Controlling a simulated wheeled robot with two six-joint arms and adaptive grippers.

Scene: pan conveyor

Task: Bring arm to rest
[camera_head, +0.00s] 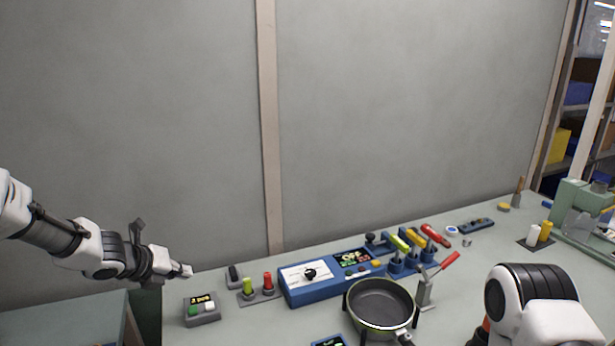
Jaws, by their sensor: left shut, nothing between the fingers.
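My left arm comes in from the left, with its white and black links stretched toward the table's left end. My left gripper (184,271) is shut and empty, above the table's back left corner, behind a small grey button box. My right arm shows at the lower right as a white and black link, and its gripper is not visible. A dark pan (380,303) with a greenish rim sits on a black stand at the front middle of the table.
The grey-green table (460,285) carries a button box (202,309), a blue control panel (304,290), a red-handled clamp (425,292) and several small tools. A green machine (578,212) stands at the right end. A grey wall rises behind. The air above the table is clear.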

